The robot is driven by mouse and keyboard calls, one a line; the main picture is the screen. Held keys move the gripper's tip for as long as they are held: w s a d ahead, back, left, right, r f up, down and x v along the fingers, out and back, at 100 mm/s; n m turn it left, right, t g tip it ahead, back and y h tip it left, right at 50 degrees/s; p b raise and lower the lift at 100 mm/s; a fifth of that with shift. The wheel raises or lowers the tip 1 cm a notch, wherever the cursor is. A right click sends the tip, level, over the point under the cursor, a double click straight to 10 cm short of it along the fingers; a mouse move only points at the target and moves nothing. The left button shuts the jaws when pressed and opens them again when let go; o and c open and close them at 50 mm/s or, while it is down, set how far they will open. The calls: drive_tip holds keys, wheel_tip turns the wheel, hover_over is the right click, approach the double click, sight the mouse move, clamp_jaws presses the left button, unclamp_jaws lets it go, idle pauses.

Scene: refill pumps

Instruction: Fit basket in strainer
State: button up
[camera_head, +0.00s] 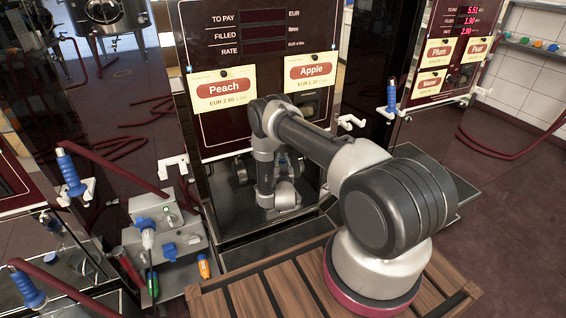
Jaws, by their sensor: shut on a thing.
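My arm reaches from its base on a slatted wooden top up to its elbow, then down to my wrist in front of the Peach and Apple pump. My gripper cannot be made out; my wrist and the dark bay behind it hide the place. The basket is not to be seen. No strainer can be made out for sure. A grey metal block with pipe fittings (167,247) stands left of the wooden top. It carries a blue-and-white valve and a blue knob.
The dark red pump panel (262,75) stands behind my arm, with a metal bay below. A slatted wooden top (245,298) lies in front. Blue-handled nozzles (72,174) with red hoses hang at left, and another nozzle (391,97) hangs at right. An orange-tipped tool (204,267) stands beside the block.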

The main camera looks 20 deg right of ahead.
idle(0.4)
drive_tip(key=shift+f, duration=4.65)
drive_tip(key=o, duration=0.9)
drive_tip(key=shift+s, duration=0.15)
drive_tip(key=v, duration=1.1)
drive_tip(key=shift+s+a, duration=0.15)
drive_tip(key=shift+s, duration=0.25)
